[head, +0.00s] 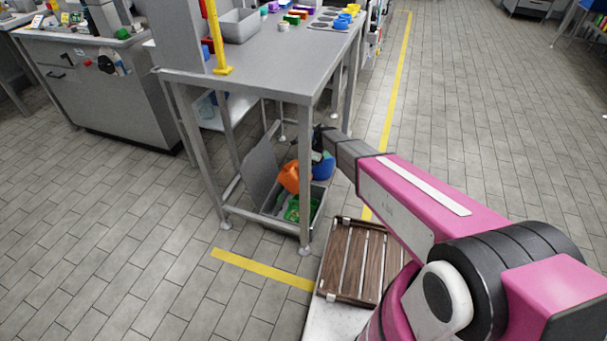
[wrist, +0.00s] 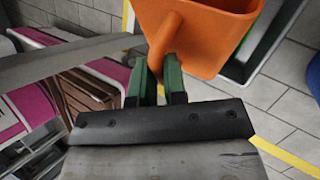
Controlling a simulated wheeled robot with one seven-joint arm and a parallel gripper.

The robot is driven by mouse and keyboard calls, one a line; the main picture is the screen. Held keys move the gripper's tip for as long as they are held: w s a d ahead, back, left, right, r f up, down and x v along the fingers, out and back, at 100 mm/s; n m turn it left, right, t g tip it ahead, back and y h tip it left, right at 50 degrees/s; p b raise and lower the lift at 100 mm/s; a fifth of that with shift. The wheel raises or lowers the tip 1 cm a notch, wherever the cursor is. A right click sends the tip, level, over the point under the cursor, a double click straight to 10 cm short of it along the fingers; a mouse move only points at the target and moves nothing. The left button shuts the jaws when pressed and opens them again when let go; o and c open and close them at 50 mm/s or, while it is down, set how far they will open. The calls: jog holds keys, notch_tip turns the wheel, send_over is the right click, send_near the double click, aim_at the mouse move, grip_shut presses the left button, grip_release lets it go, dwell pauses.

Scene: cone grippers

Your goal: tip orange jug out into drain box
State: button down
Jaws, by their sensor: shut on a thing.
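The orange jug (head: 289,177) is under the steel table in the head view, above the far part of the grey drain box (head: 318,209). It looks tilted there. Green material shows in the box. In the wrist view the jug (wrist: 210,38) fills the top middle, with its handle towards me. My gripper (wrist: 157,75) has its green fingers on either side of the handle and is shut on it. Part of a grey box with a pale rim shows behind the jug. In the head view the fingers are too small to make out.
The steel table (head: 275,75) stands over the box, its legs close to my arm. A blue round object (head: 323,166) is right beside the jug. A grey panel (head: 261,165) leans left of the box. A slatted wooden tray (head: 352,262) is in front. Floor at left is clear.

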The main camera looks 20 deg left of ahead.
jog(key=d+n+y, duration=0.2)
jog(key=d+y, duration=0.6)
jog(key=shift+s+r+n+g, duration=0.25)
jog(key=shift+n+g, duration=0.05)
jog(key=shift+n, duration=0.1)
jog(key=shift+d, duration=0.1)
jog(key=shift+r, duration=0.1)
jog(key=w+d+r+m+t+y, duration=0.1)
jog(key=w+d+r+m+t, duration=0.2)
jog(key=d+r, duration=0.6)
jog(key=w+d+r+m+t+y, duration=0.1)
jog(key=d+r+m+t, duration=0.25)
jog(key=d+r, duration=0.65)
jog(key=s+d+r+m+t+h, duration=0.1)
jog(key=s+d+r+m+t, duration=0.1)
jog(key=d+r, duration=0.5)
jog(key=s+d+r+m+t+h, duration=0.1)
jog(key=s+d+r+m+t, duration=0.2)
jog(key=r, duration=1)
jog(key=d+m+t, duration=0.1)
jog(key=d+t, duration=0.2)
jog(key=d, duration=0.2)
jog(key=shift+r+h, duration=0.3)
jog(key=shift+h, duration=0.1)
jog(key=shift+a+m, duration=0.1)
jog(key=shift+m, duration=0.15)
